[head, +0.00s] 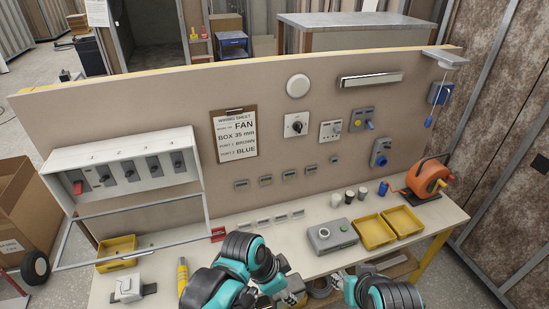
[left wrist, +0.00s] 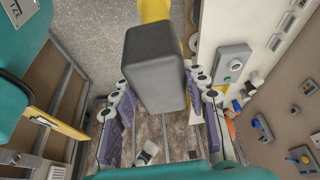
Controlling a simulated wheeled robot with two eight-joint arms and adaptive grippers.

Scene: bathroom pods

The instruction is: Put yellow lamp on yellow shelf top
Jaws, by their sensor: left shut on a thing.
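In the left wrist view, my left gripper (left wrist: 160,100) is closed around a dark grey, boxy body (left wrist: 153,65) with a yellow part at its far end. It looks like the yellow lamp, but its full shape does not show. In the head view my left gripper (head: 292,294) is low in the middle, at the bench's front edge, and its load is mostly hidden by the arm. My right arm (head: 375,291) is just to its right; its fingers are too cut off to read. I cannot single out a yellow shelf top with certainty.
The bench (head: 250,237) carries a grey button box (head: 332,237), yellow bins (head: 403,221), an orange cable reel (head: 428,179), a yellow tool (head: 183,275) and a white socket piece (head: 127,287). The upright panel (head: 270,165) blocks the back. A cardboard box (head: 22,210) stands at left.

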